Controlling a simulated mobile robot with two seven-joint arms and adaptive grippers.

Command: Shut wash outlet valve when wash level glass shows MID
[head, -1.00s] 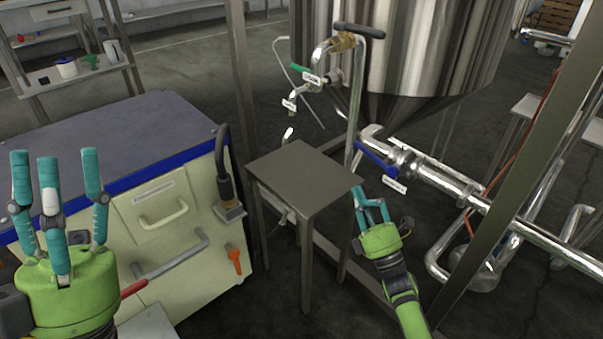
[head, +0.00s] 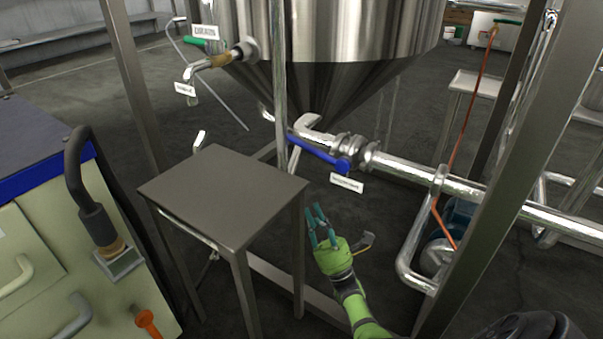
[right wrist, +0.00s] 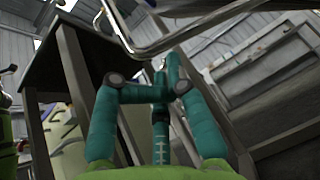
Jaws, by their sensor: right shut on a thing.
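A valve with a blue lever (head: 318,151) sits on the steel outlet pipe under the cone-bottomed tank (head: 340,90) in the head view. The lever lies roughly along the pipe. A white label (head: 346,183) hangs below it, too small to read. My right gripper (head: 316,222) is below the valve and right of the small steel table, apart from the lever. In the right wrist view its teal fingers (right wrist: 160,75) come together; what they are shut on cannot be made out. No level glass reading can be made out. My left gripper is out of view.
The small steel table (head: 225,195) stands close left of my right gripper. A green-handled tap (head: 208,45) is at the tank's left. A frame post (head: 510,165) and low pipes (head: 405,255) stand to the right. A cream cabinet (head: 60,250) is at the left.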

